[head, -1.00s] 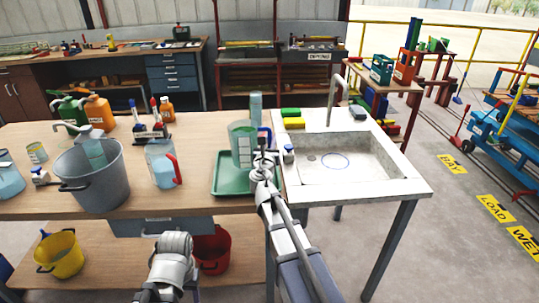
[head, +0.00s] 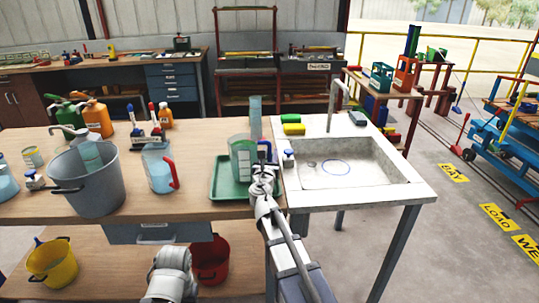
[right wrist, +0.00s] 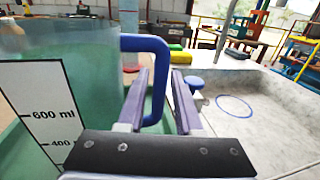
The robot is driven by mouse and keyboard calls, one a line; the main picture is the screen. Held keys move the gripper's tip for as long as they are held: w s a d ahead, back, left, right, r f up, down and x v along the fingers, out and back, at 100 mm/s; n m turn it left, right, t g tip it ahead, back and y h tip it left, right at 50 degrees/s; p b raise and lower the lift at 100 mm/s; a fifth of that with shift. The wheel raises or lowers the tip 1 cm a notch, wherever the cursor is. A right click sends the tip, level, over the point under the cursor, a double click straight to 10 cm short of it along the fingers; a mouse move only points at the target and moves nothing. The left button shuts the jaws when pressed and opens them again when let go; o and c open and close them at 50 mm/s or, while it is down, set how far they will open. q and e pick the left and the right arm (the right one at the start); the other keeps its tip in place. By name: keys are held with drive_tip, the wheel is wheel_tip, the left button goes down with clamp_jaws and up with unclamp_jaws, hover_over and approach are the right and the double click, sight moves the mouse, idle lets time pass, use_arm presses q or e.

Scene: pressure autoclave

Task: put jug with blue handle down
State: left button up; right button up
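The jug with the blue handle (head: 240,152) is a clear greenish measuring jug. It appears to stand upright on the green tray (head: 216,190), beside the sink; its base is partly hidden by my arm. In the right wrist view the jug (right wrist: 85,70) fills the left side, with its volume scale showing. My right gripper (head: 263,172) is at the handle side of the jug. In the right wrist view its fingers (right wrist: 162,85) are apart, with the blue handle (right wrist: 157,70) close to the left finger and a narrow gap by the right finger.
A sink (head: 345,165) lies to the right, with green and yellow sponges (head: 292,129) at its back corner. A clear cylinder (head: 255,110) stands behind the jug. A red-handled jug (head: 158,170) and a grey bucket (head: 90,185) stand to the left.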

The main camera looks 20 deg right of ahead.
drive_tip(key=shift+o, duration=0.9)
drive_tip(key=shift+r, duration=0.2)
drive_tip(key=v, duration=1.2)
drive_tip(key=shift+f, duration=0.1)
